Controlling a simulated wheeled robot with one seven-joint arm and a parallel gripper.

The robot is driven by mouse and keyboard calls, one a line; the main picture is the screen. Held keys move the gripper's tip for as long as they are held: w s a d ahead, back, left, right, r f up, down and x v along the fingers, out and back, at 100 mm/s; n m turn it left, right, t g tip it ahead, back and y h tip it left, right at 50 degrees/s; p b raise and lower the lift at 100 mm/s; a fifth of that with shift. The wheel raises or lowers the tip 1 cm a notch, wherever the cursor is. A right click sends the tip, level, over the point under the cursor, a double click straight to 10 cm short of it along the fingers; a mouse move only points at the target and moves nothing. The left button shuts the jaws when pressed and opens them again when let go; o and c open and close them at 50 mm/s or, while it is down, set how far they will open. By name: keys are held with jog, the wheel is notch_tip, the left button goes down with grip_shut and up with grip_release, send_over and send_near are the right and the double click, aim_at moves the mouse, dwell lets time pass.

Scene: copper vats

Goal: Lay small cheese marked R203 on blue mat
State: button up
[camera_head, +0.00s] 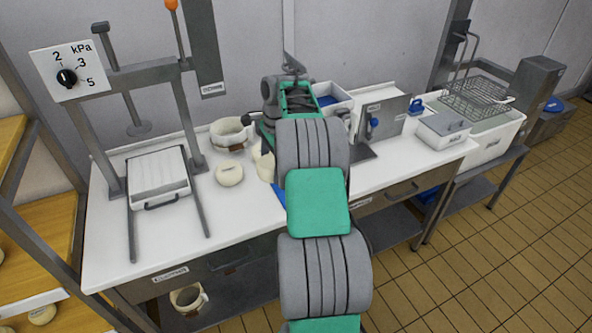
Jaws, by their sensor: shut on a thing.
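My arm rises through the middle of the view and bends over the table. My gripper's fingers are hidden behind my arm links, so I cannot see them or anything between them. A small round cream cheese (229,173) lies on the white table, left of my arm. I cannot read any mark on it. A strip of blue, probably the blue mat (279,195), shows on the table at the left edge of my arm. The rest of it is hidden. A cream object (263,162), partly covered by my arm, stands just behind the blue strip; I cannot tell what it is.
A press frame (118,75) with a white lidded mould (158,178) stands at the left. A cream pot (228,133) is behind the cheese. A grey upright plate (383,120), a lidded box (444,129) and a wire basket (478,95) are at the right.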

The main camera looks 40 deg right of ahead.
jog(key=d+f+m+b, duration=0.1)
jog(key=d+f+b, duration=0.1)
jog(key=s+d+f+m+b, duration=0.1)
jog(key=d+f+m+b, duration=0.1)
jog(key=d+f, duration=0.1)
jog(key=s+d+f+m+b, duration=0.1)
jog(key=d+f+b, duration=0.1)
jog(key=d+f, duration=0.1)
jog(key=shift+f+m+t, duration=0.15)
jog(key=shift+m+t, duration=0.15)
jog(key=shift+s, duration=0.1)
jog(key=shift+f, duration=0.75)
dwell(1.1)
jog(key=o, duration=1.9)
notch_tip(320, 180, up, 7)
jog(key=p, duration=0.8)
